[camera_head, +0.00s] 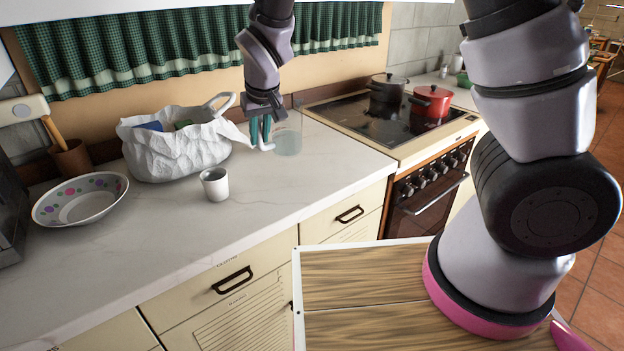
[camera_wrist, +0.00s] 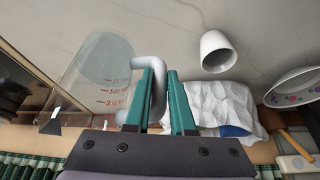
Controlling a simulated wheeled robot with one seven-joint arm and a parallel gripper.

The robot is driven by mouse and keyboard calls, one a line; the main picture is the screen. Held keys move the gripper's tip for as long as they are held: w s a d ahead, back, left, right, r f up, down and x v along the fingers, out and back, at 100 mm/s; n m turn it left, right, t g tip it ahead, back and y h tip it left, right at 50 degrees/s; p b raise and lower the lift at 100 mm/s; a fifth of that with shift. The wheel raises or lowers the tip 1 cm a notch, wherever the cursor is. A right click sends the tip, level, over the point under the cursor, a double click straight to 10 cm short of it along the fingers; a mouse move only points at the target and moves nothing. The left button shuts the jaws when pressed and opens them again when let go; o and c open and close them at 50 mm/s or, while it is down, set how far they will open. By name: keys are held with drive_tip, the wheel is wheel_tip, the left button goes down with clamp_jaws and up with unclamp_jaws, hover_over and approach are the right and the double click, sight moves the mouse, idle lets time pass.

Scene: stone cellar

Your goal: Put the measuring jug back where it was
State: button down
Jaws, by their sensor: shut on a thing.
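The measuring jug (camera_head: 289,134) is clear, with a pale handle, at the back of the counter left of the stove. Red marks show on its side in the wrist view (camera_wrist: 100,78). My gripper (camera_head: 262,140) is shut on the jug's handle, left of the jug's body. In the wrist view the handle passes between the two teal fingers of my gripper (camera_wrist: 166,85). The jug looks upright; I cannot tell whether its base touches the counter.
A white cup (camera_head: 215,184) and a crumpled white bag (camera_head: 170,155) with things in it stand left of the jug. A dotted bowl (camera_head: 80,213) is farther left. The stove (camera_head: 362,122) carries a black pot and a red pot (camera_head: 431,101). The front counter (camera_head: 290,190) is clear.

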drive_tip(key=f, duration=0.3)
drive_tip(key=d+f, duration=0.1)
drive_tip(key=f, duration=0.1)
drive_tip(key=shift+w+f, duration=0.2)
drive_tip(key=shift+f, duration=0.1)
drive_tip(key=shift+a+f, duration=0.1)
drive_tip(key=shift+f, duration=2.05)
drive_tip(key=shift+f, duration=0.15)
drive_tip(key=c, duration=0.8)
unclamp_jaws()
drive_tip(key=shift+o, duration=0.2)
drive_tip(key=v, duration=1.2)
drive_tip(key=shift+r, duration=0.2)
